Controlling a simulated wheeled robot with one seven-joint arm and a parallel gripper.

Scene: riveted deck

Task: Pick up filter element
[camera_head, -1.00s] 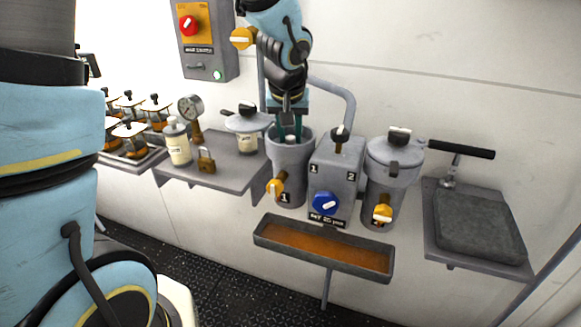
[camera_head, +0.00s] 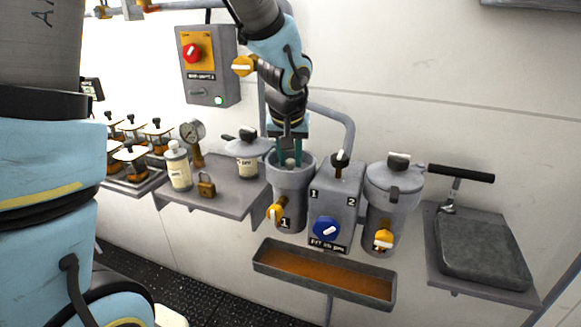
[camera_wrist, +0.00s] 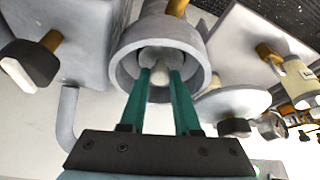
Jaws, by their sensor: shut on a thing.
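The filter element (camera_wrist: 159,77) shows as a pale rounded knob inside the open housing marked 1 (camera_head: 291,195). My gripper (camera_head: 290,160) reaches down into the housing's mouth from above. In the wrist view its two teal fingers (camera_wrist: 161,80) are shut on the knob, one on each side. The housing's round grey rim (camera_wrist: 125,75) surrounds the knob and fingertips. The lower body of the element is hidden inside the housing.
A lid with a black handle (camera_head: 247,145), a white bottle (camera_head: 178,166), a padlock (camera_head: 206,185) and a gauge (camera_head: 192,132) are on the left shelf. The valve block (camera_head: 334,200) and closed second housing (camera_head: 392,190) stand right. An orange-bottomed drip tray (camera_head: 325,276) hangs below.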

